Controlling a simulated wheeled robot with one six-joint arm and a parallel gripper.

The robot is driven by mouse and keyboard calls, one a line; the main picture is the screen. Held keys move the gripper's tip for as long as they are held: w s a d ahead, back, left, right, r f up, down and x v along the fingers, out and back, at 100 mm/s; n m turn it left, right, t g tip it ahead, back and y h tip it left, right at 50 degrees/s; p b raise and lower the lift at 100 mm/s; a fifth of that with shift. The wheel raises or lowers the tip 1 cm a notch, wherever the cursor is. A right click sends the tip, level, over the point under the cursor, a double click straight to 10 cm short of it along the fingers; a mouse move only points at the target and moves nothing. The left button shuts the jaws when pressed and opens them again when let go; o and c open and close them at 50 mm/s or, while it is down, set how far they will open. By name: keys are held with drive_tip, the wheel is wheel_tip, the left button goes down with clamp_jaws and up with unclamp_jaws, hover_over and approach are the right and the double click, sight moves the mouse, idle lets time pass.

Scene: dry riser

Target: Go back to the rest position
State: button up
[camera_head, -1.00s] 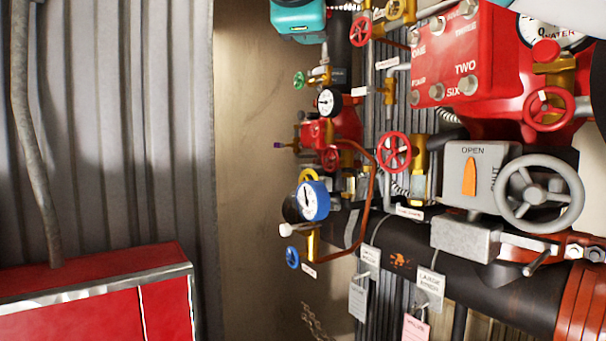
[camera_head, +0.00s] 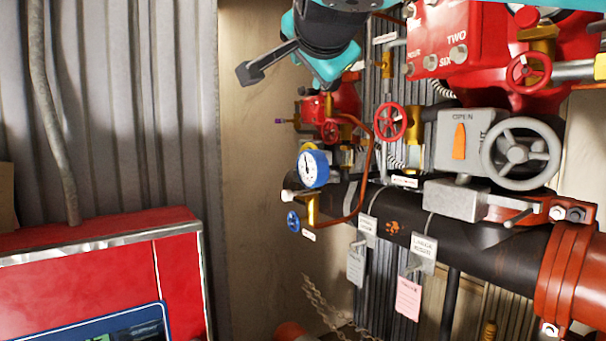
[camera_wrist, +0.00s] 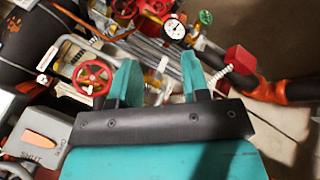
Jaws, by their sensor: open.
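My gripper (camera_wrist: 160,72) shows in the wrist view as two teal fingers on a dark bar, spread apart with nothing held between them. Pipes and valves lie beyond the fingertips. In the head view, a teal and black part of my arm hangs in from the top centre, in front of the upper pipework. It hides some of the small gauges and valves there.
A grey handwheel (camera_head: 521,152) beside an OPEN indicator box, a red handwheel (camera_head: 390,122) and a blue gauge (camera_head: 313,168) crowd the right side. A thick black pipe (camera_head: 470,240) runs below. A red cabinet (camera_head: 90,265) stands lower left. The tan wall (camera_head: 258,200) between is bare.

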drive_tip(key=s+d+f+n+g+y+b, duration=0.1)
drive_tip(key=s+d+f+n+g, duration=0.15)
drive_tip(key=f, duration=0.55)
drive_tip(key=s+d+f+n+g+b, duration=0.1)
drive_tip(key=s+d+f+n+g, duration=0.2)
drive_tip(key=f, duration=0.5)
drive_tip(key=s+d+f+n+g+y+b, duration=0.1)
drive_tip(key=d+f+n+g, duration=0.1)
drive_tip(key=f+n, duration=0.35)
drive_tip(key=s+d+f+n+g, duration=0.2)
drive_tip(key=s+d+f+g, duration=0.1)
drive_tip(key=s+f, duration=0.6)
drive_tip(key=s+d+f+n+g+b, duration=0.1)
drive_tip(key=s+d+f+n+g, duration=0.2)
drive_tip(key=s+f, duration=0.6)
drive_tip(key=s+g, duration=0.2)
drive_tip(key=s, duration=0.1)
drive_tip(key=shift+s+f+y+b, duration=0.2)
drive_tip(key=shift+f+y+b, duration=0.1)
drive_tip(key=shift+f+y, duration=0.1)
